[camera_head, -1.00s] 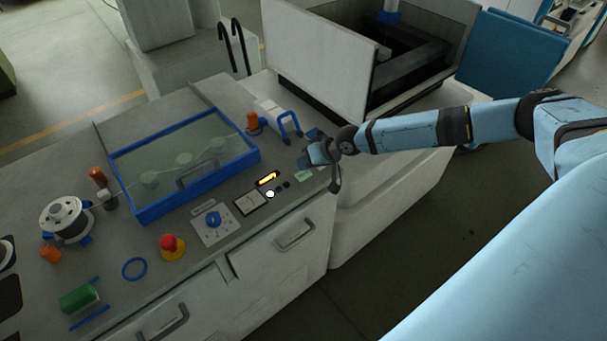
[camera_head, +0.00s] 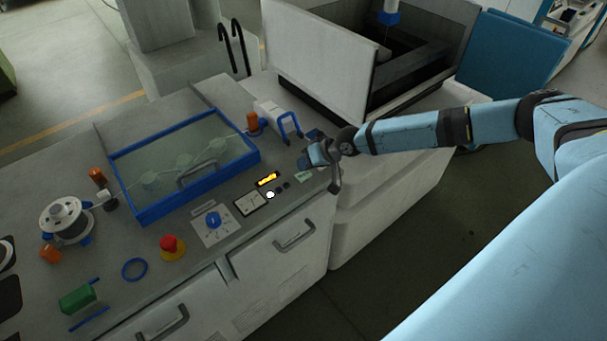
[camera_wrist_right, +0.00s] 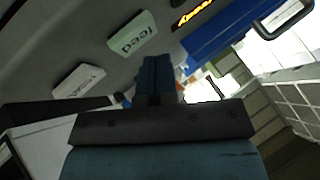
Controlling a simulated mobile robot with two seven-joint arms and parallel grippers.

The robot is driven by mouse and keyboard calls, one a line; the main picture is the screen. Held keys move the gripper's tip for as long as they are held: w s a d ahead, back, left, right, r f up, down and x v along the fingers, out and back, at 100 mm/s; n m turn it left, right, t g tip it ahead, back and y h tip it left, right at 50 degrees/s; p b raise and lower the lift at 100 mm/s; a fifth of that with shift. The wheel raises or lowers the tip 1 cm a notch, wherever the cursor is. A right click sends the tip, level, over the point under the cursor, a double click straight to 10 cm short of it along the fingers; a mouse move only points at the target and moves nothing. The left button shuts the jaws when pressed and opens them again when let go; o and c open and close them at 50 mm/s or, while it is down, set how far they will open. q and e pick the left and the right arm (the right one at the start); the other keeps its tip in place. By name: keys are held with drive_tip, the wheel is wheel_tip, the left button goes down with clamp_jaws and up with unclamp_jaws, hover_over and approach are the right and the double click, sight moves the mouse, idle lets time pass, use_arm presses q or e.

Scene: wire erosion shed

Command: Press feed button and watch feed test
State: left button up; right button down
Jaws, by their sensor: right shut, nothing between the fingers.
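My right gripper (camera_head: 307,157) is shut and empty, low over the right end of the grey control bench. In the right wrist view its fingers (camera_wrist_right: 155,78) are together, beside a pale green plate marked "feed" (camera_wrist_right: 132,35). This plate (camera_head: 304,176) also shows in the head view, just below the gripper. Whether the fingertips touch anything is hidden, and I cannot make out a separate feed button. A lit amber display (camera_head: 268,179) sits left of the plate, above a white round button (camera_head: 270,195) and dark buttons (camera_head: 283,186). My left gripper is not in view.
A blue-framed clear cover (camera_head: 133,205) over rollers lies left. A red emergency knob (camera_head: 169,243), a blue dial (camera_head: 213,219) and a spool (camera_head: 66,216) stand on the bench. A blue handle-shaped part (camera_head: 290,122) is close behind the gripper. A machine tank (camera_head: 320,60) stands behind.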

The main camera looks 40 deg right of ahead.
sight(305, 174)
drive_tip(key=shift+f, duration=0.1)
idle(0.6)
drive_tip(key=shift+f+b, duration=0.3)
drive_tip(key=shift+f, duration=0.05)
drive_tip(key=shift+f+b, duration=0.3)
drive_tip(key=shift+f, duration=0.1)
idle(0.5)
drive_tip(key=shift+r, duration=0.15)
drive_tip(key=shift+r+p, duration=0.7)
drive_tip(key=shift+r, duration=0.05)
wheel_tip(305, 174, up, 5)
drive_tip(key=p, duration=0.4)
idle(0.4)
